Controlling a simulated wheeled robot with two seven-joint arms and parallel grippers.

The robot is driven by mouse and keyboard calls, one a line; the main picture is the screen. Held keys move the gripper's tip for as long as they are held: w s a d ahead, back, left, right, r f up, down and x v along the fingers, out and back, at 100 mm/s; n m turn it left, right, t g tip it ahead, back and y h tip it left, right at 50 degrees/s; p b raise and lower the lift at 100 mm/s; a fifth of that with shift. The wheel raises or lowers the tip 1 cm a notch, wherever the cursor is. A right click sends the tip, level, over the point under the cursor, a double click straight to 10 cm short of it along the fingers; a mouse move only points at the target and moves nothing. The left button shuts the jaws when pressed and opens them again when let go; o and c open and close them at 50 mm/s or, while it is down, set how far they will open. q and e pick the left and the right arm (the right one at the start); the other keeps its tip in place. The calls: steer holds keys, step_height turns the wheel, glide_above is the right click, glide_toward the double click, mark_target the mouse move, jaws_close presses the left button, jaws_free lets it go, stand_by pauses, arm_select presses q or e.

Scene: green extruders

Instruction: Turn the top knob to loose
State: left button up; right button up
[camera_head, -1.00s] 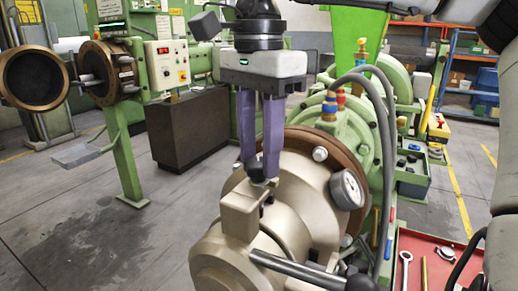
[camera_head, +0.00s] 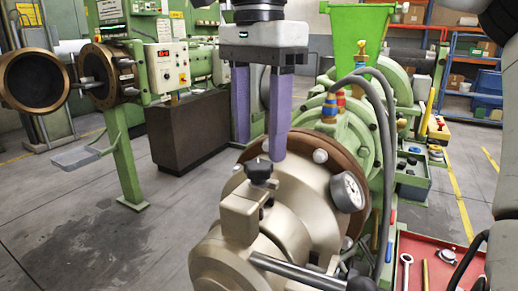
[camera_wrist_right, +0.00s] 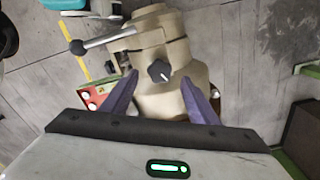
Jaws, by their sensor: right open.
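The black top knob (camera_head: 259,171) sits on the beige metal block on top of the extruder head (camera_head: 300,200). It shows as a black lobed knob with a small white mark in the right wrist view (camera_wrist_right: 159,71). My right gripper (camera_head: 260,148), with two purple fingers, points down above the knob. Its fingers are apart and empty, and the fingertips stand higher than the knob. In the right wrist view the knob appears between the open fingers (camera_wrist_right: 158,82). My left gripper is not in view.
A pressure gauge (camera_head: 347,191) and a lever handle (camera_head: 298,271) stick out of the head near the knob. Grey hoses (camera_head: 380,110) curve behind it. A red tray with tools (camera_head: 430,270) lies at the lower right. Clear floor (camera_head: 90,230) is at the left.

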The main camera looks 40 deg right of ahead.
mark_target(259, 164)
step_height(259, 164, up, 7)
stand_by(0.3)
stand_by(0.5)
